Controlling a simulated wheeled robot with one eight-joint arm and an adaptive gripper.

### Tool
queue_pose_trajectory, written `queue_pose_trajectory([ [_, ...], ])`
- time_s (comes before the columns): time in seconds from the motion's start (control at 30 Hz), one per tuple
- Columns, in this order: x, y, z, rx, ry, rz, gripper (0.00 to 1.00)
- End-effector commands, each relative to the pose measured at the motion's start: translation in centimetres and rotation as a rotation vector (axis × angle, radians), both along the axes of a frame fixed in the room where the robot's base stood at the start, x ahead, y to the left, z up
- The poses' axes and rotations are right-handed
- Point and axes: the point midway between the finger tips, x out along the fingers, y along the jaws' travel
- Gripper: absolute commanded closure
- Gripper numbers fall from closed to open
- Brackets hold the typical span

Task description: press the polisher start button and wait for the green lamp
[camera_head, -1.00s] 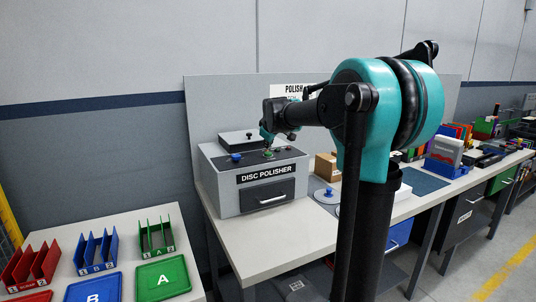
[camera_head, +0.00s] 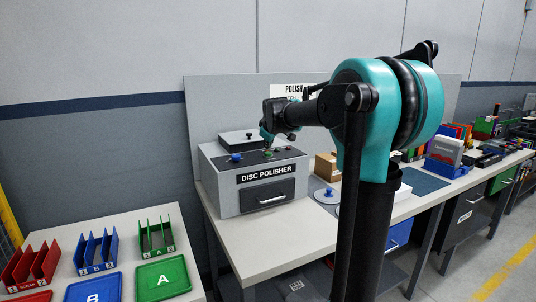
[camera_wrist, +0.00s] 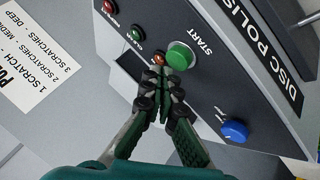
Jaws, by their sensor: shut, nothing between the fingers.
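The disc polisher (camera_head: 262,195) is a grey box on the bench with a dark sloped control panel on top. In the wrist view the green START button (camera_wrist: 180,55) stands up from the panel (camera_wrist: 207,87). A green lamp (camera_wrist: 136,33), a red lamp (camera_wrist: 108,6) and an amber lamp (camera_wrist: 158,59) sit in a row beside it. The green lamp looks dark, without a clear glow. My gripper (camera_wrist: 161,78) is shut and empty, its tips close to the START button and the amber lamp. I cannot tell whether they touch the panel. The gripper (camera_head: 268,142) is small in the head view.
A blue knob (camera_wrist: 235,131) is on the same panel. A blue-handled disc (camera_head: 327,194) lies on the bench right of the polisher. A side table at left holds red, blue and green racks and trays (camera_head: 163,279). The bench front (camera_head: 275,237) is clear.

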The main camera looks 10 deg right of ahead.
Motion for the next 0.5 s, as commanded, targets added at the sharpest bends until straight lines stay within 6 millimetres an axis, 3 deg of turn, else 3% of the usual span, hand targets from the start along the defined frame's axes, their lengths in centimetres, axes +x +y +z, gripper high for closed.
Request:
queue_pose_trajectory([
  [0.5,-0.01,0.00,-0.72,0.000,0.000,0.000,1.00],
])
